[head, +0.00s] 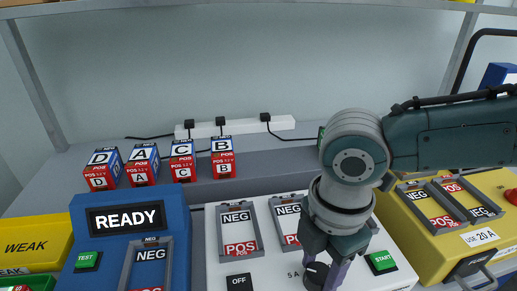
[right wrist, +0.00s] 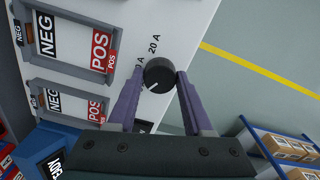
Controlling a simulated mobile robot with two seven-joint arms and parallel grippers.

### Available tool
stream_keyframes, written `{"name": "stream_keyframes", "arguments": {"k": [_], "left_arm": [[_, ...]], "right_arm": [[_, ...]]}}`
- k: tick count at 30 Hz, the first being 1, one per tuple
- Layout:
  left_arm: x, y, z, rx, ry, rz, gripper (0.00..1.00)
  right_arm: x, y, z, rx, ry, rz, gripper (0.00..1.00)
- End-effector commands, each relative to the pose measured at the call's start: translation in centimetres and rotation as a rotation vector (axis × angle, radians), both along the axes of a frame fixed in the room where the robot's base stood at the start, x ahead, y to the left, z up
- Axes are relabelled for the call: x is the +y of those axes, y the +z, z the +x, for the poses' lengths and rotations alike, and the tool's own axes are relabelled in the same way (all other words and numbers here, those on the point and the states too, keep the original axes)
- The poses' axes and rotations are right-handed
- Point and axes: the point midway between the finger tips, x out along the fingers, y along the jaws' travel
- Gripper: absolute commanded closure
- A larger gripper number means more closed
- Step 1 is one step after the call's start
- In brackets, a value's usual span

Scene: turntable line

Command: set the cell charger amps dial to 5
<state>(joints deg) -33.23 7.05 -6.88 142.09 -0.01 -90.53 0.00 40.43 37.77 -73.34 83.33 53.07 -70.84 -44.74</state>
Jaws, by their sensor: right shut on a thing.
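The cell charger (head: 222,265) is a white panel with grey NEG/POS bays, a small black OFF plate (head: 239,281) and a green START button (head: 381,262). In the right wrist view, the fingers of my right gripper (right wrist: 160,78) are shut on the sides of the round dial (right wrist: 160,71). A pale line shows on the dial's lower part. A "20 A" mark and a partly hidden "0 A" mark lie beyond it. My left gripper is out of view.
A blue tester (head: 186,232) reading READY stands left of the charger. A yellow unit (head: 422,248) marked "USE 20 A" stands right. Several red-and-blue cells (head: 182,161) line the back ledge. A yellow WEAK bin (head: 40,242) is far left.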

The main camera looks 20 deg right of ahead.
Motion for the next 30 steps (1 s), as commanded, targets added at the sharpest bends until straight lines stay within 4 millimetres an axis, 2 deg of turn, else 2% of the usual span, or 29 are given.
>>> {"name": "stream_keyframes", "arguments": {"k": [16,17,24,30], "left_arm": [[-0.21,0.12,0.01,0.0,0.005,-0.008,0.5],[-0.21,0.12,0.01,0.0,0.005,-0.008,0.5],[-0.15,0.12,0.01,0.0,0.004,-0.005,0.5],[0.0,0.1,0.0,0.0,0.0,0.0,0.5]], "right_arm": [[0.1,0.04,-0.01,0.0,0.028,0.002,1.0],[0.1,0.04,-0.01,0.0,0.028,0.002,0.47],[0.06,0.02,0.0,0.0,0.027,0.001,0.2],[0.04,0.02,0.01,0.0,0.026,0.001,0.19]]}}
